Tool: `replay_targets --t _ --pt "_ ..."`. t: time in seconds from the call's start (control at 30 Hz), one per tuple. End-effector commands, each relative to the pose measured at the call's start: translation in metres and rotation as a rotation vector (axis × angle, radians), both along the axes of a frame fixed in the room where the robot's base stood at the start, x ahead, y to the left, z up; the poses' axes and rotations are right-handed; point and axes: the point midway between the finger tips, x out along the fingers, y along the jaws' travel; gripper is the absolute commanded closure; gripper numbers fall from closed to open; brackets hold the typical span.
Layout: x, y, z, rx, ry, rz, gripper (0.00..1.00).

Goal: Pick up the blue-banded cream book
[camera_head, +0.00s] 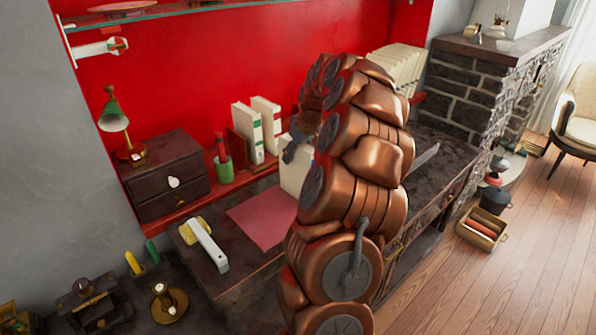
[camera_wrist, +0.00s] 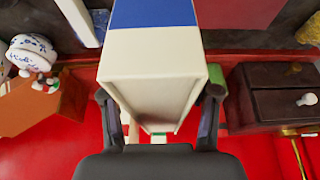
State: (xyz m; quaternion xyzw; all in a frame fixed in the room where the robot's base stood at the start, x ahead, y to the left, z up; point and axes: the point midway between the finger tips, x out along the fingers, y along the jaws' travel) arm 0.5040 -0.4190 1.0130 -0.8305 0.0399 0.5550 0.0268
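The blue-banded cream book (camera_wrist: 153,52) fills the upper middle of the wrist view, with its blue band at the top edge. It sits between the two fingers of my gripper (camera_wrist: 158,122), which flank it closely on both sides and look shut on it. In the head view a cream face of the book (camera_head: 293,176) shows above the desk, partly hidden by my arm. My gripper (camera_head: 298,148) is at its upper part there. Whether the book's lower edge touches the desk is hidden.
Two cream books with green marks (camera_head: 247,133) stand on the red shelf, beside a green cup (camera_head: 224,170). A dark drawer box (camera_head: 165,178) is at left. A pink sheet (camera_head: 265,215) and a white bar (camera_head: 205,245) lie on the desk. More pale books (camera_head: 398,65) stand behind my arm.

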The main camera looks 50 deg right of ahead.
Motion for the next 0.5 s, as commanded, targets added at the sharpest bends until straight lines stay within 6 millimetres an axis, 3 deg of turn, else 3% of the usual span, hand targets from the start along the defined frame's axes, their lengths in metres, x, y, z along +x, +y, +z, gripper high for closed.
replay_targets --t 0.07,0.5 --pt "0.0 0.0 0.0 0.0 0.0 0.0 0.51" --pt "0.0 0.0001 -0.0001 0.0 0.0 0.0 0.97"
